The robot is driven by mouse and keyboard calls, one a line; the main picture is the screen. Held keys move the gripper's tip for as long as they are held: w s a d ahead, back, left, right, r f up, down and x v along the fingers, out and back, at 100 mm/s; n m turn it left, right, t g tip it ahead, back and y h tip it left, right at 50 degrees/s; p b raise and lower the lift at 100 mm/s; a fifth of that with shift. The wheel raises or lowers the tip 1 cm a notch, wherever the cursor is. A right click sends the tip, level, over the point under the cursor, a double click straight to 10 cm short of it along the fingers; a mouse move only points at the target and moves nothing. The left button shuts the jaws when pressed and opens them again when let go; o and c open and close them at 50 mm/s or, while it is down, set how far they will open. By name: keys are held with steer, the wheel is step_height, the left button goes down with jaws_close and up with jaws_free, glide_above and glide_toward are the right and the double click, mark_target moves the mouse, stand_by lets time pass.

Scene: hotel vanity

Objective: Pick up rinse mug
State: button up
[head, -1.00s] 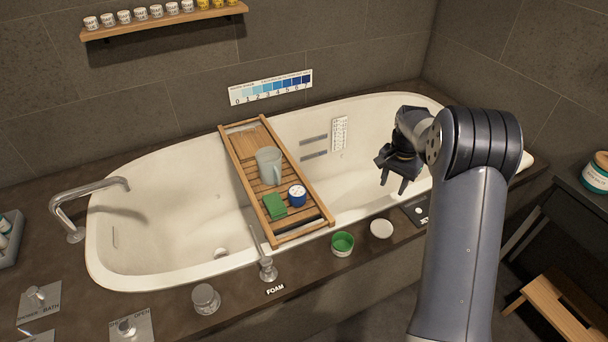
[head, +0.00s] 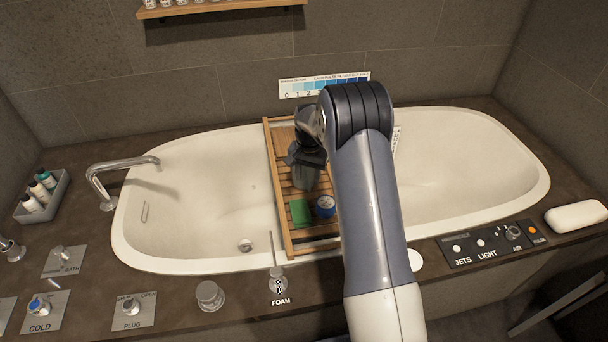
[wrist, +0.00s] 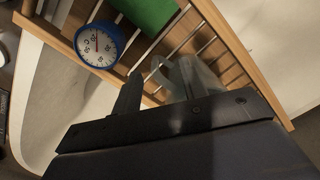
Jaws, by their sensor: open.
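The rinse mug (head: 306,181) is grey-green and stands on the slatted wooden bath tray (head: 288,248). In the head view my gripper (head: 306,163) is over it and hides its upper part. In the wrist view the mug (wrist: 198,76) is just beyond the jaws, with its handle toward the left. My gripper is open. One dark finger (wrist: 129,97) shows left of the mug; the other is hard to make out. I cannot tell whether the fingers touch the mug.
A green block (head: 300,212) and a blue round dial (head: 325,206) sit on the tray near the mug. The tray spans the white bathtub (head: 200,215). A foam spout (head: 277,280) stands at the front rim. A white bowl (head: 415,260) is partly behind my arm.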

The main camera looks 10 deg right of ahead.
step_height(320, 180, down, 5)
steer(key=shift+d+f, duration=0.1)
steer(key=shift+c, duration=0.3)
jaws_close()
stand_by(0.5)
